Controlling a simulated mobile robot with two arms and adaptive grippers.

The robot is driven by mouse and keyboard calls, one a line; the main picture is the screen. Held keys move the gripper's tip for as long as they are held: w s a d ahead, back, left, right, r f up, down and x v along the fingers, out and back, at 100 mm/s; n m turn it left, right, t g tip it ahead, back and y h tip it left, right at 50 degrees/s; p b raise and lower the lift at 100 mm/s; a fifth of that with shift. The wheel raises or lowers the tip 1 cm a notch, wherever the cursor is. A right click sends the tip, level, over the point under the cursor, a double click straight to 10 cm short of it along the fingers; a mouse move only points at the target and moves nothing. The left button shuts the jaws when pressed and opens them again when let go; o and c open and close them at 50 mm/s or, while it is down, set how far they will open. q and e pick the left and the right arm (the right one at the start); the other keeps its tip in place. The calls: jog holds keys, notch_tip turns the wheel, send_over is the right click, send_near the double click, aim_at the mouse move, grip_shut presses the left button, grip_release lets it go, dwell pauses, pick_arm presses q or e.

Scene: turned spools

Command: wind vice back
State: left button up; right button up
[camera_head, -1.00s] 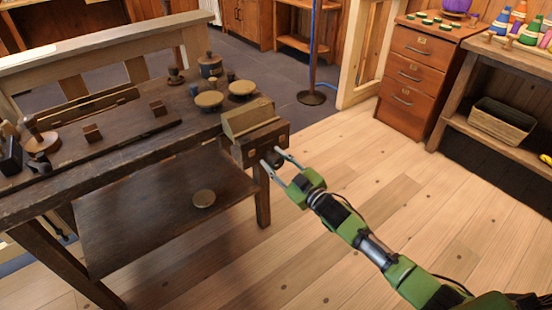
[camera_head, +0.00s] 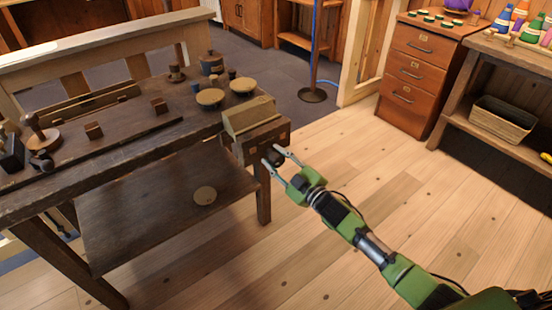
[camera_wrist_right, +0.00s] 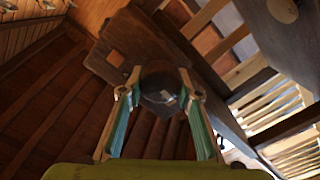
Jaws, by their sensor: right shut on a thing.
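The wooden vice (camera_head: 258,138) sits at the right end of the dark workbench, with a pale block-like top jaw. A dark knob (camera_head: 271,157) stands out from its outer face. My right gripper (camera_head: 273,157) has its fingertips on either side of this knob and is shut on it. In the right wrist view the dark round knob (camera_wrist_right: 160,84) sits between the two fingers of my right gripper (camera_wrist_right: 160,90), in front of the brown vice face (camera_wrist_right: 130,50). My left gripper is not in view.
The workbench (camera_head: 130,140) holds round wooden lids, small blocks and turned pieces. A round disc (camera_head: 205,195) lies on its lower shelf. A drawer cabinet (camera_head: 412,75) and a shelf with a basket (camera_head: 502,118) stand at right. The floor (camera_head: 370,180) between is clear.

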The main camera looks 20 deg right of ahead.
jog(key=o, duration=1.1)
jog(key=shift+w+r, duration=0.15)
jog(key=shift+r, duration=0.15)
jog(key=shift+o, duration=0.2)
jog(key=shift+w+a+f, duration=0.1)
jog(key=shift+f, duration=0.15)
jog(key=shift+s+d+f, duration=0.1)
jog(key=shift+s+d, duration=0.1)
jog(key=shift+s, duration=0.15)
jog(key=v, duration=1.1)
jog(key=shift+s, duration=0.2)
